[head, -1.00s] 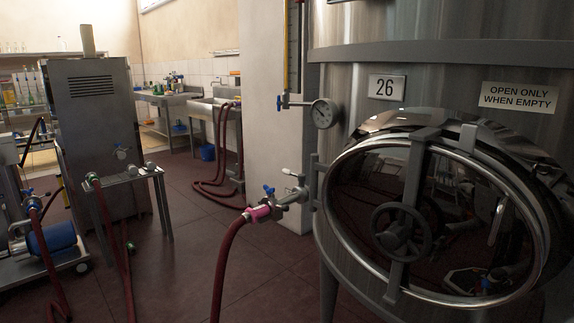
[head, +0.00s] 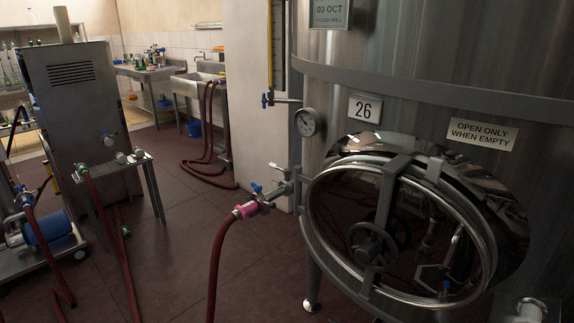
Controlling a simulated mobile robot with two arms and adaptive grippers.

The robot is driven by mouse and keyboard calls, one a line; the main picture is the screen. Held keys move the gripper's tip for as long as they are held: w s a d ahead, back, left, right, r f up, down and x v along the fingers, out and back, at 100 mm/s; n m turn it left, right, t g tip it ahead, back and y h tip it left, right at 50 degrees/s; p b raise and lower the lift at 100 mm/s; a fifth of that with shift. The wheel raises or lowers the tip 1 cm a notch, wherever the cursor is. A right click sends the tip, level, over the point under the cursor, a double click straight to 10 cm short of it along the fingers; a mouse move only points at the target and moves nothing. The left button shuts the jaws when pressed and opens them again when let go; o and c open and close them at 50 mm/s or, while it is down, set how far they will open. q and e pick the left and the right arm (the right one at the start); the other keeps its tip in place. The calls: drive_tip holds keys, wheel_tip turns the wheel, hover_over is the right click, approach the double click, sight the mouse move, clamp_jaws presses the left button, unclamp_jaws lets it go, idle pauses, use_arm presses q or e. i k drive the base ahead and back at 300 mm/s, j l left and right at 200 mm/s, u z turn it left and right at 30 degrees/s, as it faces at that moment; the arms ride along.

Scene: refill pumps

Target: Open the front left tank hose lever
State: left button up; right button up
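The large steel tank (head: 420,55) marked 26 fills the right side. A red hose (head: 219,265) rises from the floor to a pink coupling (head: 245,210) at the tank's left outlet. A small blue lever (head: 257,188) sits on the valve just behind the coupling. A pale grey lever (head: 277,167) stands above the outlet pipe, closer to the tank. I cannot tell whether either valve is open. Neither of my grippers is in view, and nothing is seen touching the levers.
A steel cabinet (head: 85,125), a small metal stand (head: 158,190) with hoses and a blue pump (head: 48,225) stand at left. Reddish floor (head: 175,260) is open between them and the tank hose.

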sight(287, 171)
drive_tip(key=i+j+z, duration=0.15)
drive_tip(key=z, duration=0.2)
drive_tip(key=i+j+z, duration=0.5)
drive_tip(key=z, duration=0.15)
